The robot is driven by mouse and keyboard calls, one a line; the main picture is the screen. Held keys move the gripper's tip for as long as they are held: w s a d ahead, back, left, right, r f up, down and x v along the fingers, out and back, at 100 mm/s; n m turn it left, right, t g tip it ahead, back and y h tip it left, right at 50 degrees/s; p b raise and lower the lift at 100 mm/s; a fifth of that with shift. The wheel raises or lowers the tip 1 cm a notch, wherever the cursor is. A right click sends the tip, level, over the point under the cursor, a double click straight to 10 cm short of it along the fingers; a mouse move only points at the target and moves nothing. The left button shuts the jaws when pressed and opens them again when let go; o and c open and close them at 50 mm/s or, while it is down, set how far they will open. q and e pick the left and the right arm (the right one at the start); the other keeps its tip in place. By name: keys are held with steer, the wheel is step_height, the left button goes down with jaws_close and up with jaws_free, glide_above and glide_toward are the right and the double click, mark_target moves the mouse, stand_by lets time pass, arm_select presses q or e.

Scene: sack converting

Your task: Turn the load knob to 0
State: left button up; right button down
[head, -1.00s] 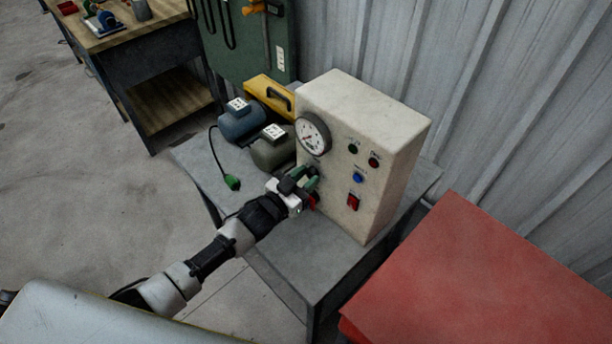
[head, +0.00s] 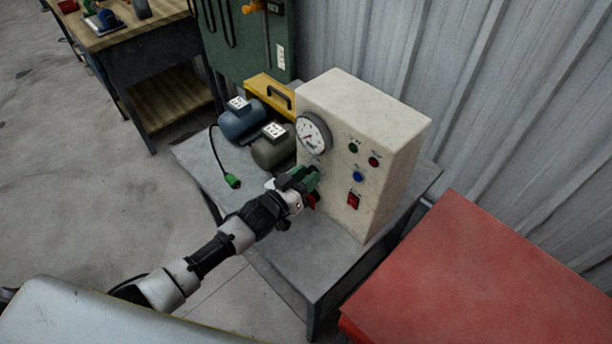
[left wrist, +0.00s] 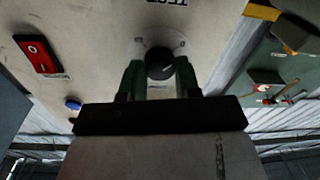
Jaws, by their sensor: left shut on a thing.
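The cream control box (head: 340,130) stands on a grey table, with a round white gauge (head: 312,134) on its front. My left gripper (head: 308,178) is at the box front below the gauge. In the left wrist view its green fingers (left wrist: 160,78) are shut on the black load knob (left wrist: 159,62), one on each side. A pale pointer mark shows on the knob, over a light round dial plate (left wrist: 176,44); the scale figures are too small to read. In the head view the gripper hides the knob. My right gripper is out of view.
A red rocker switch (head: 353,201) and a blue button (head: 357,176) are right of the gripper. A red part (head: 312,201) shows just under it. Blue (head: 241,122) and olive (head: 272,150) motors stand left of the box. A red surface (head: 490,280) lies front right.

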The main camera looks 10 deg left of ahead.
arm_select(q)
steer(key=shift+f, duration=0.1)
steer(key=o, duration=0.9)
steer(key=shift+o, duration=0.2)
steer(key=b+v, duration=0.2)
steer(key=v, duration=0.9)
